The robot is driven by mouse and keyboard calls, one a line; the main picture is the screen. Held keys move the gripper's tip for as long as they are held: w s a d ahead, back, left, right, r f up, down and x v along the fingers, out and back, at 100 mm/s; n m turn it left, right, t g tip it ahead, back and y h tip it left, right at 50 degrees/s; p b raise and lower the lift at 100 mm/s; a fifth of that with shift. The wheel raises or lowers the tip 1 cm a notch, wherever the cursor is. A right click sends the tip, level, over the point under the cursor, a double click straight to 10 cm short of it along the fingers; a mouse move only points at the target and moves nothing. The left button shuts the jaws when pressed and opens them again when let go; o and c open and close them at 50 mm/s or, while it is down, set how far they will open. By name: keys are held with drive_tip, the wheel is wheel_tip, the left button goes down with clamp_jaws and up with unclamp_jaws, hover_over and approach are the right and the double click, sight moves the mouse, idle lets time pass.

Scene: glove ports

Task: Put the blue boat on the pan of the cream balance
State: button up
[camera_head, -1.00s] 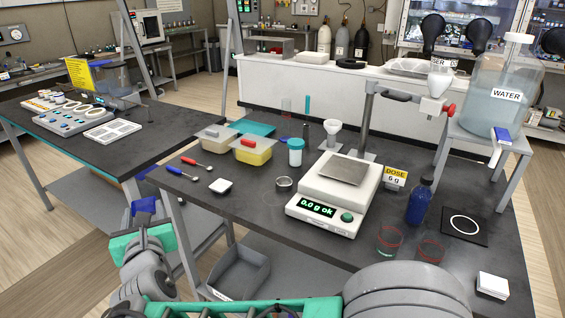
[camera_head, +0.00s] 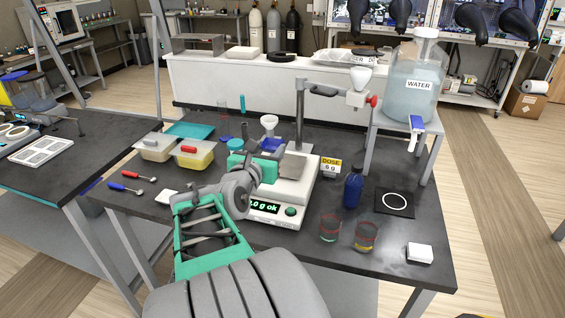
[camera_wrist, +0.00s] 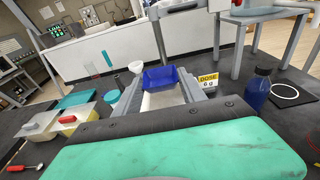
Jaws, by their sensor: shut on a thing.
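The cream balance (camera_head: 262,208) stands on the dark bench, with its grey pan (camera_head: 293,166) on top. My arm covers part of its left side and of its display, where "0 g ok" can be read. My gripper (camera_head: 268,153) is over the pan area and shut on the blue boat (camera_head: 271,144). In the wrist view the blue boat (camera_wrist: 162,77) sits upright between the finger ends, and a pale surface of the balance (camera_wrist: 163,99) shows below it. I cannot tell how high the boat is above the pan, or whether it touches.
The yellow dose card (camera_head: 331,164), a blue bottle (camera_head: 353,187) and two glass beakers (camera_head: 330,229) stand to the right. Lidded tubs (camera_head: 194,155) and spoons (camera_head: 125,187) are on the left.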

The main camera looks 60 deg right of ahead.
drive_tip(key=d+f, duration=0.1)
drive_tip(key=d, duration=0.2)
drive_tip(key=d+f, duration=0.1)
drive_tip(key=d, duration=0.1)
drive_tip(key=shift+w+d+f, duration=0.2)
drive_tip(key=shift+d+f, duration=0.05)
drive_tip(key=shift+f, duration=0.1)
hover_over(282, 169)
wheel_tip(282, 169, down, 5)
drive_tip(key=shift+a+f, duration=0.15)
drive_tip(key=shift+f, duration=0.05)
drive_tip(key=f, duration=0.3)
drive_tip(key=shift+d+f, duration=0.2)
